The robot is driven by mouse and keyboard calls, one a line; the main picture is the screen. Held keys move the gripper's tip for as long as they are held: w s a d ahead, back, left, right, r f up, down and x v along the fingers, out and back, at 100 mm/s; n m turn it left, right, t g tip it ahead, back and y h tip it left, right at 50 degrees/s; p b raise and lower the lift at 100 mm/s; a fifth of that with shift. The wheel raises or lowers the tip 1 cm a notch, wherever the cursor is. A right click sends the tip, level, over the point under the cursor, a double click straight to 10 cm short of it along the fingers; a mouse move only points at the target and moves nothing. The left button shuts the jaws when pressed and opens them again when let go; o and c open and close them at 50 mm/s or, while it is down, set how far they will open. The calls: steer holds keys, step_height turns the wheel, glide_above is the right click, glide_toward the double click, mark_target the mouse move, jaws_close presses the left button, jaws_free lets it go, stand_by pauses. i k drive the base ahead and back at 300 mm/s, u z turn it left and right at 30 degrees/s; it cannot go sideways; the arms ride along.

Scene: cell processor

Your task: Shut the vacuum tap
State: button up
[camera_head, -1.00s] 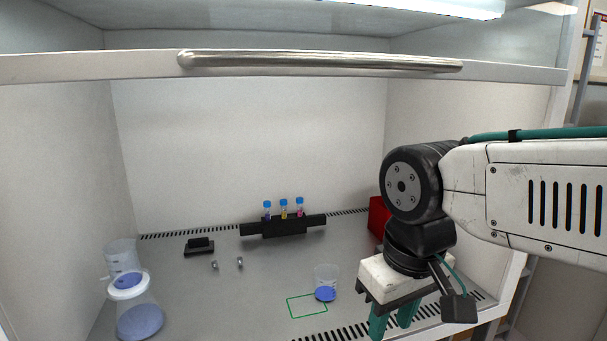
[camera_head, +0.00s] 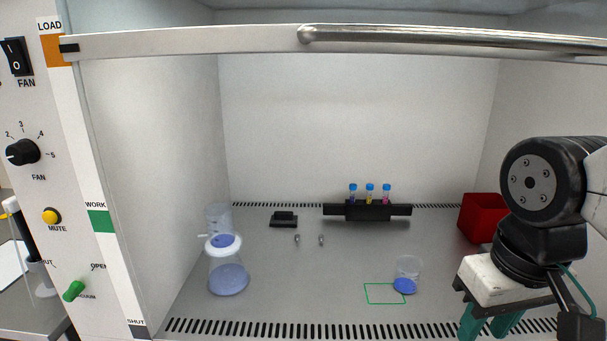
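The vacuum tap (camera_head: 75,290) is a green knob low on the white control panel at the left, above a partly visible "VACUUM" label. Its handle is tilted and its upper end leans right, towards the "OPEN" label. The opposite label is cut to "UT" at the upper left of the tap. My gripper (camera_head: 489,326) is at the lower right, far from the tap across the cabinet opening. It points down with its two teal fingers apart and nothing visible between them. The fingertips run to the picture's lower edge.
The panel also carries a fan dial (camera_head: 22,152), a fan switch (camera_head: 17,56) and a yellow mute button (camera_head: 51,216). A raised sash handle (camera_head: 450,38) crosses the top. Inside stand a flask (camera_head: 229,279), a tube rack (camera_head: 367,211), a beaker (camera_head: 407,268) and a red bin (camera_head: 483,216).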

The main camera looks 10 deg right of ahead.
mark_target(76, 288)
steer(key=u, duration=1.5)
